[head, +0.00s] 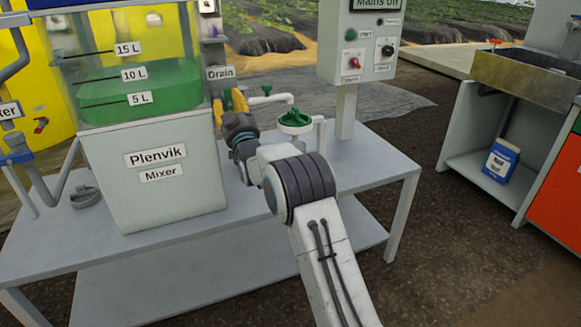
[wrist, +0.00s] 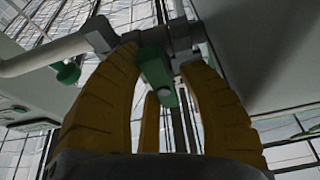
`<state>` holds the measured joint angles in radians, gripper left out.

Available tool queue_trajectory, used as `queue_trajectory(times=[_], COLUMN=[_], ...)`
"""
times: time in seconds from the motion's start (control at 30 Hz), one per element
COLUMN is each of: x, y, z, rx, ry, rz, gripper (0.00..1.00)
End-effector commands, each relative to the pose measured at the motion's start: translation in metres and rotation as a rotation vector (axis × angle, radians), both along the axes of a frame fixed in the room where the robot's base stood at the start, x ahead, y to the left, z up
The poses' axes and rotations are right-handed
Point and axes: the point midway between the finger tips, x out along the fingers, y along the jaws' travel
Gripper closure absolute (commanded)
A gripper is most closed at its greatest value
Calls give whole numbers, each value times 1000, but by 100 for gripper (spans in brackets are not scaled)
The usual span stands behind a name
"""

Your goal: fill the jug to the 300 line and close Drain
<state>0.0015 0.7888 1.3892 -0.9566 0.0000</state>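The Plenvik mixer (head: 160,175) stands on a grey bench. Its clear tank holds green liquid (head: 120,98) near the 10 L mark. The Drain label (head: 221,73) is at the tank's right. My gripper (head: 228,102) is beside the tank below this label. In the wrist view my gripper (wrist: 162,62) has its yellow fingers spread apart, with a green lever (wrist: 155,68) on grey pipework between the tips. I cannot tell whether the fingers touch it. The valve's position is unclear. I cannot make out the jug or its 300 line; my arm hides part of the bench.
A white pipe (head: 270,98) and a green round part (head: 295,119) are right of my gripper. A switch box (head: 360,45) stands on a post behind. A grey cap (head: 85,197) lies on the bench at left. A sink bench (head: 530,80) stands apart at right.

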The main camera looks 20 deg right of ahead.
Motion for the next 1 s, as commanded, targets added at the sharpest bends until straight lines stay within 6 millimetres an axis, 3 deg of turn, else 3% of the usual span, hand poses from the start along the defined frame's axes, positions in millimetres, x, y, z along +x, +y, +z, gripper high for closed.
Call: queue_trajectory(times=[0.1,0.43,1.0], x=[0,-3,-48], y=[5,5,3], z=[0,-1,-4], rx=[0,0,1], ry=[0,-1,-2], rz=[8,6,4], gripper=[52,52,52])
